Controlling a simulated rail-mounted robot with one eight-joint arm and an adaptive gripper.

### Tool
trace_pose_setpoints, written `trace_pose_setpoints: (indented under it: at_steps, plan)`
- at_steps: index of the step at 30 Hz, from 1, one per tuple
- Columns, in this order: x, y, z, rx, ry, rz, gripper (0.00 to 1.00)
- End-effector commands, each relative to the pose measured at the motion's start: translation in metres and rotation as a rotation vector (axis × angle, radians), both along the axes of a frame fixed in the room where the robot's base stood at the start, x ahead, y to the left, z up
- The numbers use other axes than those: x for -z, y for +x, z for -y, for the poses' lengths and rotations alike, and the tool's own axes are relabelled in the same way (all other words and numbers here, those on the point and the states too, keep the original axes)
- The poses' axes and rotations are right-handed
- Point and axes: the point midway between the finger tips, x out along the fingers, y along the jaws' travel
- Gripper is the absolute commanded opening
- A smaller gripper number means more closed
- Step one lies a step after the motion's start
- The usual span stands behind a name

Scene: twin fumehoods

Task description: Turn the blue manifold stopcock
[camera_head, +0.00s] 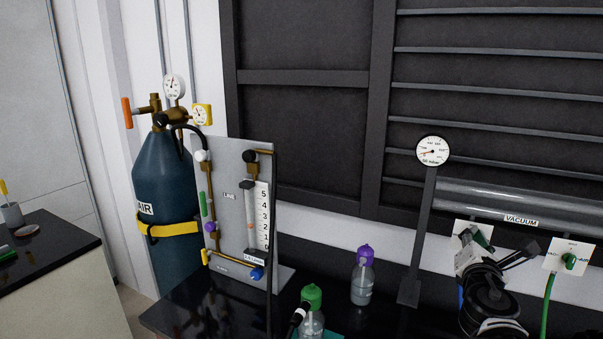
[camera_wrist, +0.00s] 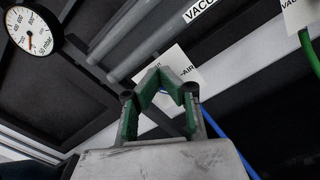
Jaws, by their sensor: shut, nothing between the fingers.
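My gripper (camera_wrist: 158,72) is shut, its green-padded fingers meeting at the tips with nothing held. In the head view my gripper (camera_head: 483,240) is in front of the left white valve plate (camera_head: 461,228) below the vacuum manifold tube (camera_head: 455,193). That plate (camera_wrist: 184,62) also shows just beyond the fingertips in the wrist view. A small blue patch (camera_wrist: 163,91) shows between the fingers, and a blue hose (camera_wrist: 228,140) runs down to the right. The blue stopcock's handle is mostly hidden behind my fingers; its angle and any contact cannot be told.
A green stopcock (camera_head: 570,261) with a green hose (camera_head: 548,305) is on the right plate. A gauge on a post (camera_head: 432,151) stands left of the manifold. Purple-capped (camera_head: 362,285) and green-capped (camera_head: 312,318) bottles stand on the bench. A flow panel (camera_head: 229,180) is farther left.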

Motion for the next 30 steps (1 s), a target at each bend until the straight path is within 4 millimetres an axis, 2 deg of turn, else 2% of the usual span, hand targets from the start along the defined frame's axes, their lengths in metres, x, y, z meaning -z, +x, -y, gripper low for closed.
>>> trace_pose_setpoints:
  at_steps: [30]
  plan:
    - [0.008,-0.007,0.015,0.001,0.000,0.000,0.00]
